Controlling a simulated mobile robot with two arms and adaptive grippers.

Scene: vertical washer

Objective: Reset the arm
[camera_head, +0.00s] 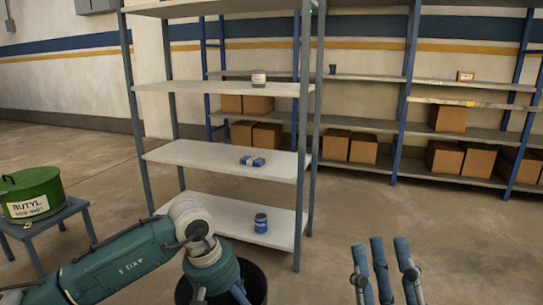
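My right gripper (381,255) stands at the bottom right, fingers pointing up and spread apart. It is empty and open, over bare floor in the picture. My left arm comes in from the lower left, and its teal wrist bends down in front of a black round container. My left gripper (222,293) is at the bottom edge and mostly cut off, so I cannot tell whether it is open or shut, or whether it holds anything.
A grey shelf unit (225,155) stands ahead with a white can (258,78), a blue item (252,161) and a blue can (261,223). A green drum (32,190) sits on a small table at left. Racks with cardboard boxes (363,148) line the back. Floor at right is clear.

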